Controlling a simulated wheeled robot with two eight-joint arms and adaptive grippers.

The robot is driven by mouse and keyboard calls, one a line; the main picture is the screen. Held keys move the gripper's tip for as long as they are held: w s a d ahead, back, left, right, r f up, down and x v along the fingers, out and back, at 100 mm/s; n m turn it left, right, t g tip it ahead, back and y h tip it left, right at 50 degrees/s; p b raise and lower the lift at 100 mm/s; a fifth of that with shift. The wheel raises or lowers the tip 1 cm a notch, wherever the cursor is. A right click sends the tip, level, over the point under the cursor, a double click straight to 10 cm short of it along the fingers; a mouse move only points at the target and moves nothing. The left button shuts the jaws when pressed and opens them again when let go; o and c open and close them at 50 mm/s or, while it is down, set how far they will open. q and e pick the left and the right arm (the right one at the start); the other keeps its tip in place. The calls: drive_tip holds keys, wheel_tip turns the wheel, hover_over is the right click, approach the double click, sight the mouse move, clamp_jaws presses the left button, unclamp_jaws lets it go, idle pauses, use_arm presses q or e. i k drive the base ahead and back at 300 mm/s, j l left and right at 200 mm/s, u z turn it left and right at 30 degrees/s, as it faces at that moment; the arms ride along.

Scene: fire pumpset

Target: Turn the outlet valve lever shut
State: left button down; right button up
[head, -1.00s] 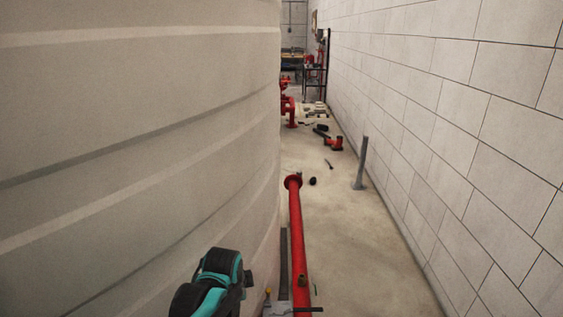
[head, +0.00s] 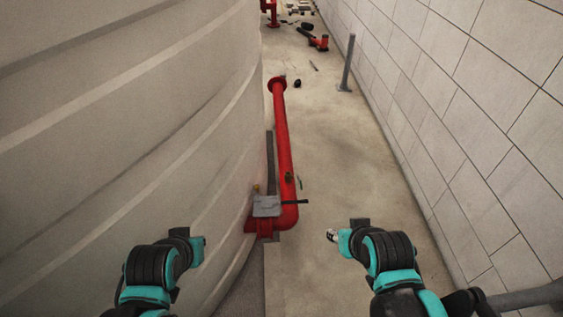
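A red pipe (head: 284,140) runs low along the tank's side and bends at its near end to a red flange at the tank. A grey box-like part (head: 266,206) sits on top of this near end. A thin dark lever (head: 294,202) sticks out from there to the right, across the pipe. My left gripper (head: 197,247) is left of the pipe end, in front of the tank. My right gripper (head: 333,236) is right of the pipe end, over the floor. Neither touches the lever. Their finger openings are too small to make out.
The big pale tank (head: 130,130) fills the left side. A block wall (head: 480,120) closes the right side. A grey post (head: 347,64) stands by the wall. Red fittings (head: 318,42) and small loose parts lie farther along the floor. The floor between pipe and wall is mostly clear.

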sight(301, 202)
drive_tip(key=i+l+z, duration=0.2)
drive_tip(key=z, duration=0.15)
drive_tip(key=i+l+z, duration=0.1)
drive_tip(key=z, duration=0.25)
drive_tip(key=i+z, duration=0.35)
